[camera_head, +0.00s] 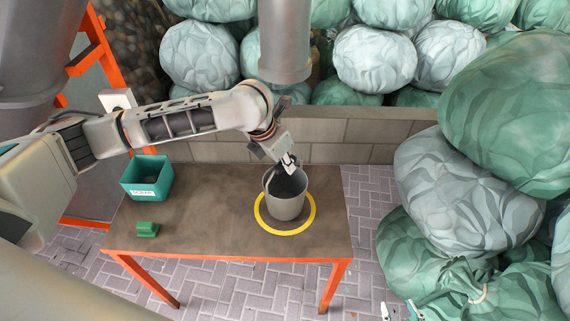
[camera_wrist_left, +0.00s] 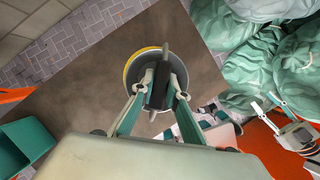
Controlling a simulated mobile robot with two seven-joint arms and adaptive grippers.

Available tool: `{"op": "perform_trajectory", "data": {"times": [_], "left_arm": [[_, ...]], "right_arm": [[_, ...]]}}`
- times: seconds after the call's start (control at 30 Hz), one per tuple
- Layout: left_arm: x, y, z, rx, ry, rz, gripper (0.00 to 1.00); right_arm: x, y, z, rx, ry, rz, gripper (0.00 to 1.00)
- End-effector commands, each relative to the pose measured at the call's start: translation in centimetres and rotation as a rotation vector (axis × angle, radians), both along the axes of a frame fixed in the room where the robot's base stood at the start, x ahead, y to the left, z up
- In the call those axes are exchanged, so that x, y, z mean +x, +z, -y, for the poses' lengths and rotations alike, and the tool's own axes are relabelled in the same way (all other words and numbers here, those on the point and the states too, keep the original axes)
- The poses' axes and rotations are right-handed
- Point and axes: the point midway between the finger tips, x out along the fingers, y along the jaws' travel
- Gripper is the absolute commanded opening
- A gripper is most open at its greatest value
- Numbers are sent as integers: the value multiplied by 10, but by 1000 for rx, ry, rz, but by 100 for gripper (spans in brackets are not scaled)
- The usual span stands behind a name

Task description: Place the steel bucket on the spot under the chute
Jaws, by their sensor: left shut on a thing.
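The steel bucket (camera_head: 286,207) is a grey, open-topped pail, upright within the outline of a yellow ring (camera_head: 259,217) on the table. I cannot tell whether its base touches the tabletop. The grey chute pipe (camera_head: 285,60) hangs above and behind it. My left gripper (camera_head: 290,166) reaches down to the bucket's top. In the left wrist view its fingers (camera_wrist_left: 158,88) are shut on a dark grip across the bucket's mouth; the bucket wall (camera_wrist_left: 180,108) shows around them. My right gripper (camera_head: 399,313) shows only its fingertips, apart and empty, at the bottom edge.
The brown table (camera_head: 200,225) has orange legs. A teal bin (camera_head: 147,178) and a small green block (camera_head: 147,229) lie on its left part. A low brick wall (camera_head: 345,138) stands behind; big green and grey bales (camera_head: 465,185) crowd the right.

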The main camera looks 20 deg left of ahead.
Motion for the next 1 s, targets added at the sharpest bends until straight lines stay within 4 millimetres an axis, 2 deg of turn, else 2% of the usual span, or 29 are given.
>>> {"op": "perform_trajectory", "data": {"times": [0.07,0.43,0.47,0.5,0.83,1.0], "left_arm": [[1,-6,0,-1,0,3,0],[0,-9,0,-1,0,3,0],[0,-9,0,-1,0,2,22],[0,-9,0,-1,0,2,31],[0,-8,0,-1,0,3,31],[-3,6,-3,-2,0,5,31]], "right_arm": [[0,0,-2,2,2,1,40],[0,3,-4,5,6,2,40],[0,2,-4,4,5,2,40],[0,2,-3,4,5,2,40],[1,2,1,0,0,3,40],[1,2,0,0,1,3,40]]}}
